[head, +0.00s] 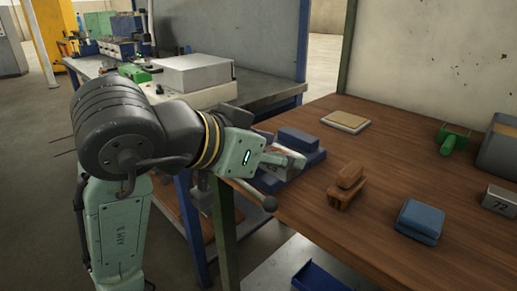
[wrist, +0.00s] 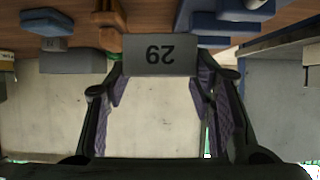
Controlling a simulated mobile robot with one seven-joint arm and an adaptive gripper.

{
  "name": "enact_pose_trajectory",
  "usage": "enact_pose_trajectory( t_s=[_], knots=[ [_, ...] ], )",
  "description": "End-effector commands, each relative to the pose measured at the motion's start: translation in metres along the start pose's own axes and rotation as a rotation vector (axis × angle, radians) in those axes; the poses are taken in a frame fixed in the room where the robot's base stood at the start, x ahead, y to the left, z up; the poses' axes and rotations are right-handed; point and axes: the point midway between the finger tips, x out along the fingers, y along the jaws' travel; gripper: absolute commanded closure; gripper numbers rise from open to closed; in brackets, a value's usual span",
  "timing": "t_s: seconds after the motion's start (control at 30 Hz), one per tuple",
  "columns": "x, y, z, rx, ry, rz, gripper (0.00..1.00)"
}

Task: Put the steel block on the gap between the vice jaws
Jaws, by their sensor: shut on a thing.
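The steel block (wrist: 160,55) is a grey block with a dark two-digit number, upside down in the wrist view. My gripper (wrist: 161,76) is shut on it, with one finger at each side. In the head view my gripper (head: 276,158) is at the blue vice (head: 300,139) on the left edge of the wooden bench, and the fingers and block cover part of the vice. The vice (wrist: 230,16) also shows in the wrist view, behind the block and to its right. The gap between the jaws is mostly hidden, and I cannot tell whether the block touches them.
On the bench are a brown stepped block (head: 346,187), a blue block (head: 419,220), a grey block marked 72 (head: 500,200), a green clamp-like tool (head: 451,139), a tan pad (head: 346,121) and a grey bin (head: 497,152). A metal-topped bench (head: 262,98) stands behind my arm.

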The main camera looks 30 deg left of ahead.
Motion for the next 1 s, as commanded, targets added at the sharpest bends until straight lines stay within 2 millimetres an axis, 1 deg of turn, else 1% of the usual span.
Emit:
enact_pose_trajectory(
  t_s=[0.07, 0.17, 0.5, 0.7, 0.87, 1.0],
  knots=[
    [0.003, 0.0, 0.0, 0.0, 0.003, 0.004, 1.0],
    [0.014, -0.008, -0.005, -0.002, 0.002, 0.007, 1.0],
    [0.078, -0.058, -0.032, -0.002, 0.001, 0.005, 1.0],
    [0.108, -0.082, -0.044, 0.0, 0.002, 0.004, 1.0],
    [0.119, -0.089, -0.048, 0.002, 0.003, 0.003, 1.0],
    [0.123, -0.091, -0.041, 0.001, 0.002, 0.002, 1.0]
  ],
)
